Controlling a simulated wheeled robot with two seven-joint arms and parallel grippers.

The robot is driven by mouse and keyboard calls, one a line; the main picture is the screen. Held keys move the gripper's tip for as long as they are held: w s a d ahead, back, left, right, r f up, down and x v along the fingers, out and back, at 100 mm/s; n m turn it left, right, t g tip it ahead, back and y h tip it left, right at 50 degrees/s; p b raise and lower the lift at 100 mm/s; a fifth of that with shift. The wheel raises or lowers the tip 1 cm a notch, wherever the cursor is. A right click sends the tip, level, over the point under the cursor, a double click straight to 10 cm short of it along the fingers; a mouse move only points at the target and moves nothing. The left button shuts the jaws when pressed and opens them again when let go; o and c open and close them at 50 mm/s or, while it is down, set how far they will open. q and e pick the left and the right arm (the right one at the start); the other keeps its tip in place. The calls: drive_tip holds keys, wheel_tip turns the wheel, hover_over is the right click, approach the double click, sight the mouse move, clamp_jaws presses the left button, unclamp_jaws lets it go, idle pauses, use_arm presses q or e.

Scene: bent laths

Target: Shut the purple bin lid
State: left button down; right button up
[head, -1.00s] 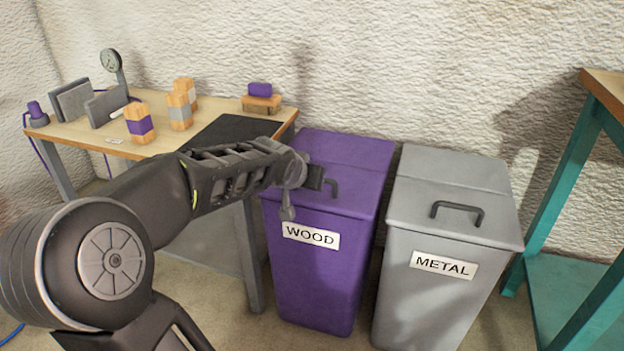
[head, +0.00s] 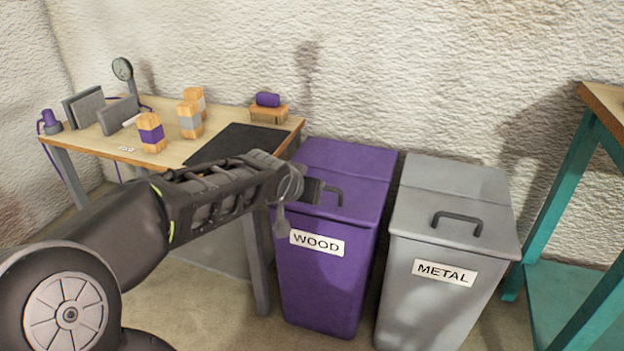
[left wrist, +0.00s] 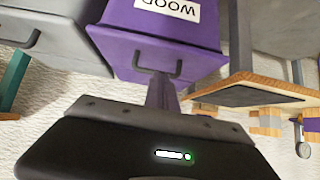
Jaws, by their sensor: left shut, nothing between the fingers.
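The purple bin (head: 322,270) has a WOOD label on its front and stands on the floor beside the table. Its purple lid (head: 345,165) lies flat on top, down on the bin, with a dark handle (head: 336,193) near the front. My left gripper (head: 318,191) is shut and empty, just at the left of the handle over the lid; I cannot tell whether it touches. In the left wrist view the bin appears upside down, with the lid (left wrist: 190,65) and handle (left wrist: 158,70) beyond the gripper (left wrist: 160,95). My right gripper is not in view.
A grey METAL bin (head: 440,290) with a closed lid stands close to the right. A wooden table (head: 90,142) with several blocks, a gauge and a dark mat (head: 235,143) is at the left. A teal-framed bench (head: 560,190) stands at the far right.

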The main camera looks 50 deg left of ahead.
sight(355, 222)
use_arm(q)
drive_tip(key=s, duration=0.1)
drive_tip(key=s+d, duration=0.2)
drive_tip(key=s, duration=0.1)
drive_tip(key=shift+s+d+r+p, duration=0.1)
drive_tip(key=shift+d+p, duration=0.05)
drive_tip(key=shift+p, duration=0.15)
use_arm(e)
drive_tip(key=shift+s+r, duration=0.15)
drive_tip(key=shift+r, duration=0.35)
use_arm(q)
drive_tip(key=shift+r, duration=0.1)
